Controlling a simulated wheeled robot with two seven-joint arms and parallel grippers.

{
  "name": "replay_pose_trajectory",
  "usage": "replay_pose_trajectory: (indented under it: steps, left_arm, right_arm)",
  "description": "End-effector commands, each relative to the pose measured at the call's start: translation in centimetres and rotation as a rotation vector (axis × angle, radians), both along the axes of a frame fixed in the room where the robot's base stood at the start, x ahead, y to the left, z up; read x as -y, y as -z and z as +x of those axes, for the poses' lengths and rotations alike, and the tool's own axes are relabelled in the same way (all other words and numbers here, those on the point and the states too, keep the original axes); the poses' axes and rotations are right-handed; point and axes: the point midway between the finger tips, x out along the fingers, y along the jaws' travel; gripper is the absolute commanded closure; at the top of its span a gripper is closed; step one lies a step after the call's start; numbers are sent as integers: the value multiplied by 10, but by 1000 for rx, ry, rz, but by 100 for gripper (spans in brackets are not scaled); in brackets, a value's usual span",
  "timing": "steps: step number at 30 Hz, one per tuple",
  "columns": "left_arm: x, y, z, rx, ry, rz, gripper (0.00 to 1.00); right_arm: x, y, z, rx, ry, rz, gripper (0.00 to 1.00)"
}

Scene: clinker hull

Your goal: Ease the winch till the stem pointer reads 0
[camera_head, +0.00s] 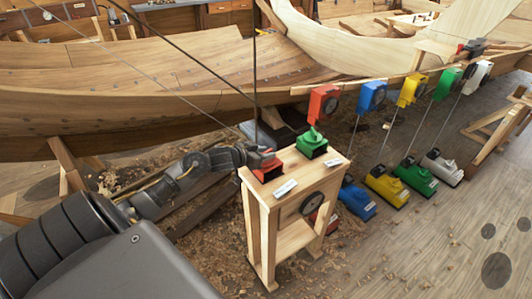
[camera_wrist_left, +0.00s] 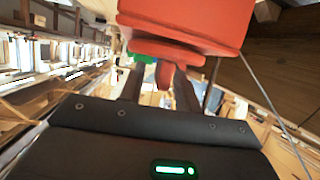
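A wooden stand (camera_head: 262,215) carries a red winch (camera_head: 268,174) and a green winch (camera_head: 311,143) on its top. A round dark dial (camera_head: 312,204) is on its side; its reading is too small to tell. My left gripper (camera_head: 262,158) is at the red winch's top. In the left wrist view, its fingers (camera_wrist_left: 160,88) stand apart with a red handle part (camera_wrist_left: 166,75) between them. Their tips are hidden behind the red winch (camera_wrist_left: 185,22), so I cannot tell whether they press on it. My right gripper is not in view.
The planked hull (camera_head: 130,95) fills the back. Red, blue, yellow, green and white boxes (camera_head: 372,97) hang along its edge, with lines down to coloured blocks (camera_head: 386,187) on the floor. A wooden trestle (camera_head: 500,130) stands at right.

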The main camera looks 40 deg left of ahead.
Motion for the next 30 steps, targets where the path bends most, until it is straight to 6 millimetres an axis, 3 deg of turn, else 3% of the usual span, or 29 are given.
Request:
replay_pose_trajectory:
  steps: [11, 19, 30]
  left_arm:
    - [1, 3, 6, -1, 0, 0, 67]
    - [1, 3, 6, -1, 0, 0, 100]
    - [2, 2, 6, -1, -34, -2, 100]
  right_arm:
    - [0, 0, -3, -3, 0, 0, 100]
    - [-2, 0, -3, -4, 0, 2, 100]
    - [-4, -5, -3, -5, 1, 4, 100]
